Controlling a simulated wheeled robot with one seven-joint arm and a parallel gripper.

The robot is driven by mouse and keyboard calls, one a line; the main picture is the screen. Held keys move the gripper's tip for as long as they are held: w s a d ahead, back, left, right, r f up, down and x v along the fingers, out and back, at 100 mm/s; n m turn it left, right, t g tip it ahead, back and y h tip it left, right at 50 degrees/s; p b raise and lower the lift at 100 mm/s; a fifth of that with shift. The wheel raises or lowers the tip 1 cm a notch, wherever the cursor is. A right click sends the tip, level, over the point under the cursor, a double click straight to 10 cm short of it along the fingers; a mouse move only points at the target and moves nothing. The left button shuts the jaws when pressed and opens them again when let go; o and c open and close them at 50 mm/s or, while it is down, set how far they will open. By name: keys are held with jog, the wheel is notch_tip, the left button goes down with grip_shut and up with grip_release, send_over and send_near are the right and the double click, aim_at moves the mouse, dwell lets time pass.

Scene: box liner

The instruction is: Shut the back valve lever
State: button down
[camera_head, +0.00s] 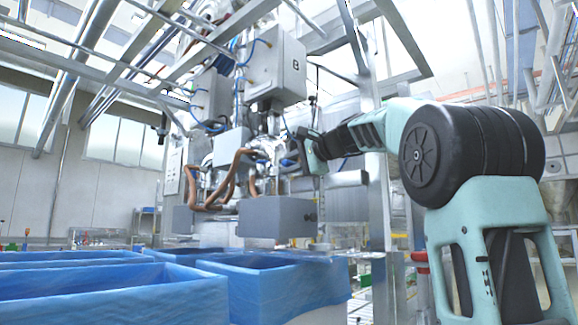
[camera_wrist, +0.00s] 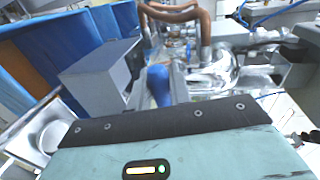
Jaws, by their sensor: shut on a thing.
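The back valve lever, with a blue handle (camera_wrist: 158,84), shows in the wrist view just beyond the dark edge of my gripper (camera_wrist: 160,122). In the head view a small blue part of the lever (camera_head: 287,162) shows beside my gripper (camera_head: 302,155), at the filling machine's pipework. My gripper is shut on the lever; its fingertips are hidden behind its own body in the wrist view. The lever's pivot and exact angle cannot be made out. Shiny metal pipework (camera_wrist: 215,75) lies right of the handle in the wrist view.
Brown hoses (camera_head: 235,170) curve in front of the valves. A grey box (camera_head: 277,217) hangs below them, and a grey cabinet marked B (camera_head: 276,68) is above. Blue-lined boxes (camera_head: 110,292) stand at the lower left. A metal post (camera_head: 378,190) stands near my arm.

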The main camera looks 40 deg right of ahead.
jog(key=shift+f, duration=0.1)
jog(key=c, duration=1.3)
grip_release()
jog(key=shift+c, duration=0.2)
jog(key=v, duration=1.7)
jog(key=shift+s+b, duration=0.15)
jog(key=shift+b, duration=0.15)
